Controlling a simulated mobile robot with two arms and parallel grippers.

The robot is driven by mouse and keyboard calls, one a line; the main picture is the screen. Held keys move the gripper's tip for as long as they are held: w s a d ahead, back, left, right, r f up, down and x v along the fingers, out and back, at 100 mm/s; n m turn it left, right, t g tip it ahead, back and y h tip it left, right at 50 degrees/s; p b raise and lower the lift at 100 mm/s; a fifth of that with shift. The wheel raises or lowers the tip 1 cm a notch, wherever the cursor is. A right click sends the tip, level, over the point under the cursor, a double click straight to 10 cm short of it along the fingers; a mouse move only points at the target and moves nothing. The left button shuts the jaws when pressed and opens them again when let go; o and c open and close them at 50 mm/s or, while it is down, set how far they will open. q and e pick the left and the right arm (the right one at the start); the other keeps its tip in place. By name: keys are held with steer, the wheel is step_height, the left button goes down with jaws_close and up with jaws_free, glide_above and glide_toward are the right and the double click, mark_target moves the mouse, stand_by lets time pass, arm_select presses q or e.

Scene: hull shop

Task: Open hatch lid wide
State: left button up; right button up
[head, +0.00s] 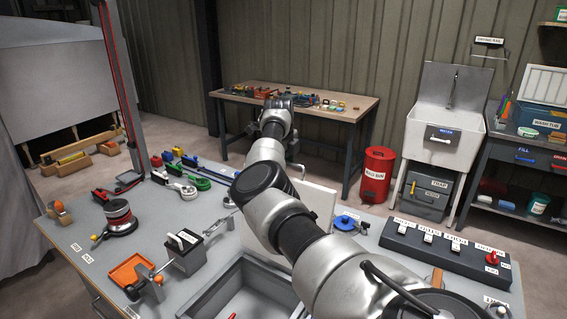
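A pale flat panel (319,198), which looks like the hatch lid, stands raised behind the sunken grey hatch opening (205,303) in the near bench. My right arm crosses in front of it and hides much of it, including most of its lower edge. My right gripper (278,101) is at the far end of that arm, beyond and above the panel in the picture. Its fingers are too small and foreshortened to tell open from shut. I cannot tell whether the arm touches the panel. My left gripper is out of view.
The bench carries an orange tray (130,271), a sander (119,217), a blue round item (346,222) and a dark labelled switch box (446,250). A wooden workbench (345,109), red bin (377,175) and sink (440,127) stand beyond, with open floor between.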

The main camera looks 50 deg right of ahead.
step_height(320, 180, up, 11)
steer(key=a+b, duration=0.1)
steer(key=b, duration=0.1)
steer(key=shift+a+f+b, duration=0.15)
steer(key=shift+a+b, duration=0.15)
steer(key=shift+b, duration=0.1)
steer(key=shift+f, duration=0.1)
stand_by(0.5)
